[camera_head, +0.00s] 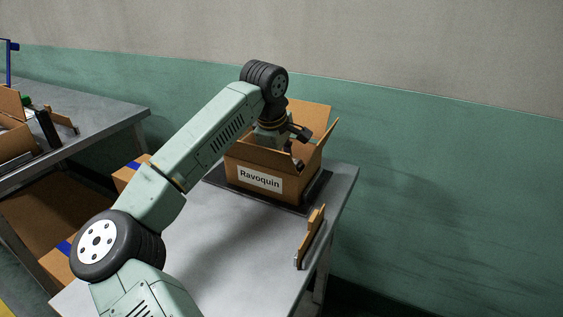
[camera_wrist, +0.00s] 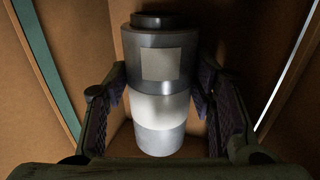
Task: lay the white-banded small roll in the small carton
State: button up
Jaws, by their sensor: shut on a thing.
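The small carton (camera_head: 266,180) is an open cardboard box labelled "Ravoquin", standing on the grey table with its flaps up. My gripper (camera_head: 298,150) is at the carton's open top, its fingers reaching inside. In the wrist view, my gripper (camera_wrist: 161,112) is shut on the white-banded small roll (camera_wrist: 158,108), one finger on each side. The roll is a silver-grey cylinder with a white band, a pale square label and a dark end. Cardboard walls surround it. In the head view the roll is hidden by the gripper and carton. I cannot tell whether it touches the carton's floor.
The carton stands on a dark mat (camera_head: 318,190) on the grey table (camera_head: 225,262). A small brown and metal item (camera_head: 310,236) stands at the table's right edge. Another table (camera_head: 100,118) with an open box is at left. Taped cartons (camera_head: 128,174) sit between the tables.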

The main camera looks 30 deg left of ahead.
jog(key=shift+f, duration=0.3)
jog(key=o, duration=1.4)
jog(key=shift+c, duration=1.3)
jog(key=shift+r, duration=0.1)
jog(key=shift+r+p, duration=2.2)
jog(key=shift+r, duration=1.25)
